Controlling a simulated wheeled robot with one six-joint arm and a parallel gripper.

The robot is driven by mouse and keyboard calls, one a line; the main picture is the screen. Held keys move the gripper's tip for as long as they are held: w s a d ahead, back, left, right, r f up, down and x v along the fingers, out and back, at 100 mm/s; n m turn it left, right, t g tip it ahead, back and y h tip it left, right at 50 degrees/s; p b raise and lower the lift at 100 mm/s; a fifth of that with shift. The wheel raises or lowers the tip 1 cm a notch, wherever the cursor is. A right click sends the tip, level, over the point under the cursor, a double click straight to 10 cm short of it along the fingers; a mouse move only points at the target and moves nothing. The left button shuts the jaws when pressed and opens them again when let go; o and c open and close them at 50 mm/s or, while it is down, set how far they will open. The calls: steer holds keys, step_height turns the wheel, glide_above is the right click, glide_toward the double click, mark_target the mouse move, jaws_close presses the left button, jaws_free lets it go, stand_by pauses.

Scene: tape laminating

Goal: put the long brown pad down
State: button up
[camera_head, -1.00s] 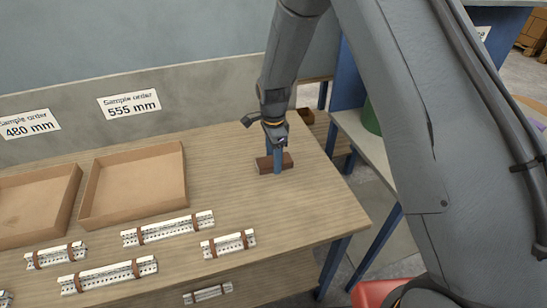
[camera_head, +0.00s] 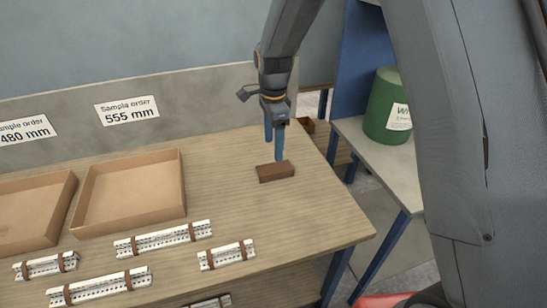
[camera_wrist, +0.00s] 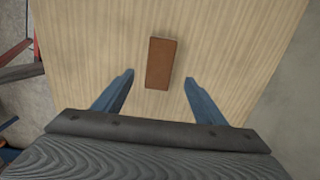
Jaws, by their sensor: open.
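The long brown pad (camera_head: 275,171) lies flat on the wooden table (camera_head: 235,220), near its right end. In the wrist view the pad (camera_wrist: 161,63) lies on the bare wood, beyond and between the two blue fingertips. My gripper (camera_head: 273,145) is open and empty, raised a little above and behind the pad. In the wrist view the open fingers (camera_wrist: 145,76) stand wide apart, and neither touches the pad.
Two shallow cardboard trays, the nearer to the pad (camera_head: 183,196) and one at the far left (camera_head: 71,196), sit on the table. Several white strips with brown bands (camera_head: 227,255) lie along the front. A green bin (camera_head: 388,100) stands on a side table at right.

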steer(key=shift+r, duration=1.4)
steer(key=s+d+n, duration=0.7)
steer(key=s+d, duration=0.1)
steer(key=s, duration=0.3)
steer(key=s+d+r+n+t, duration=0.1)
steer(key=s+d+n, duration=0.6)
steer(key=s+d, duration=0.2)
steer(key=s, duration=0.2)
steer(key=shift+s+d+r+n, duration=0.15)
steer(key=shift+s+n, duration=0.25)
